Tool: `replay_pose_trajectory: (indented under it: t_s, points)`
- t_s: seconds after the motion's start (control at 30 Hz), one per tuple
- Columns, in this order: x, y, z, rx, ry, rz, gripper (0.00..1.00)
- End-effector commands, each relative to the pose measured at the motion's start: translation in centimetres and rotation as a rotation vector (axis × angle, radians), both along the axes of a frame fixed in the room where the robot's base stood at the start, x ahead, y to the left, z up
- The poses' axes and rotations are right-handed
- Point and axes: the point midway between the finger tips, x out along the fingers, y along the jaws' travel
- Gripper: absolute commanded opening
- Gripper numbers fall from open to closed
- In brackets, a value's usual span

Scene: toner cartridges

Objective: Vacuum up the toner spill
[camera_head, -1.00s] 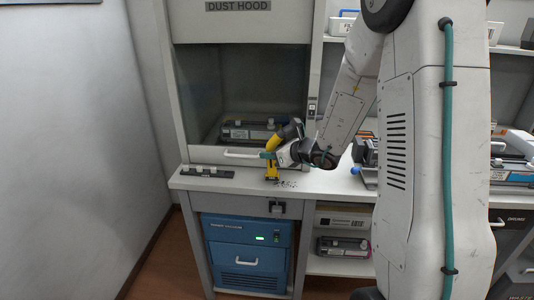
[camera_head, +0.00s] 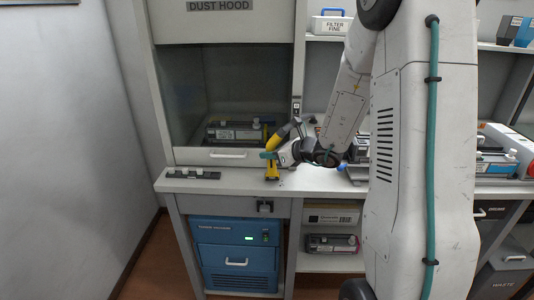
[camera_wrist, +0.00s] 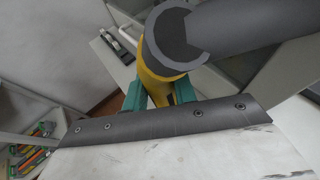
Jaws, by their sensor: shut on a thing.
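My gripper (camera_head: 270,156) is shut on a yellow vacuum nozzle (camera_head: 272,170), which stands upright with its foot at the counter top, near the front edge. In the wrist view the teal fingers grip the yellow nozzle (camera_wrist: 158,84) under a thick grey hose (camera_wrist: 250,25). A few dark toner specks (camera_head: 281,184) show on the counter just right of the nozzle's foot. Any toner under the foot is hidden. The blue toner vacuum (camera_head: 235,252) stands below the counter with a green light lit.
The dust hood (camera_head: 222,100) stands behind, with a cartridge (camera_head: 235,132) inside. A dark strip-shaped holder (camera_head: 192,174) lies on the counter at left. More cartridges and parts stand at right, partly behind my arm. The counter between holder and nozzle is clear.

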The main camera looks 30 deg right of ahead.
Motion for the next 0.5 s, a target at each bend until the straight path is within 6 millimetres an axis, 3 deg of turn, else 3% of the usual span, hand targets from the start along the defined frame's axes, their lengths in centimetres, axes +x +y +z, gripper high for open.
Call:
replay_pose_trajectory:
  t_s: [0.5]
  points:
    - [-1.3, -2.0, 0.0, 0.001, -0.001, -0.001, 0.00]
